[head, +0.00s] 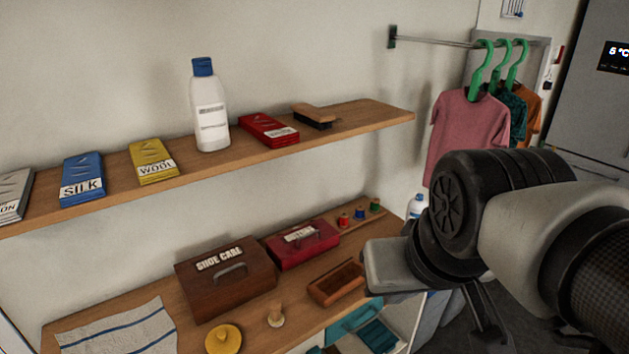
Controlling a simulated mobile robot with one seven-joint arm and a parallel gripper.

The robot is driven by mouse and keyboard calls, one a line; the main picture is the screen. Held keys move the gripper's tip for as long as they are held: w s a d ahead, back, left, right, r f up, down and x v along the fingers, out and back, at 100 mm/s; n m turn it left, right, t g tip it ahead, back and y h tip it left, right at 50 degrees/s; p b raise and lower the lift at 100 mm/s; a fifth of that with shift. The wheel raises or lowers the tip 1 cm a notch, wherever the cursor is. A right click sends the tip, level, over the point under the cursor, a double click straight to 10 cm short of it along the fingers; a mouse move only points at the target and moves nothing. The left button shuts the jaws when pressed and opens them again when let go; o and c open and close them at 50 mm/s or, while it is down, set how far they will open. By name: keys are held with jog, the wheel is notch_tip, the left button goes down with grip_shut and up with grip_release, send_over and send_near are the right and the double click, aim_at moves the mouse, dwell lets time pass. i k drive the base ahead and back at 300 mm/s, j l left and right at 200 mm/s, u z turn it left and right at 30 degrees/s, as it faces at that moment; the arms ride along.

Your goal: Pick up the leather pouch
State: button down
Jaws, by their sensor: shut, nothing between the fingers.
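I cannot pick out a leather pouch for certain in the head view. A small reddish-brown open-topped holder (337,284) lies on the lower wooden shelf; I cannot tell whether it is leather or wood. My gripper (378,287) is at the right end of this shelf, just right of the holder in the picture. Its light grey body hides part of the shelf end. The fingers are mostly hidden, and I see nothing held. Whether the gripper touches the holder or the shelf is not clear.
A brown shoe care box (226,278), a red box (302,244), thread spools (359,214), a yellow round tin (223,339) and a striped cloth (121,331) crowd the lower shelf. The upper shelf (366,117) overhangs behind. Shirts (466,136) hang above my arm.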

aim_at(335, 283)
jog(key=i+l+u, duration=0.25)
jog(key=l+u, duration=0.25)
jog(key=i+l+u, duration=0.25)
jog(key=l, duration=0.25)
jog(key=l+u, duration=0.25)
jog(key=l, duration=0.1)
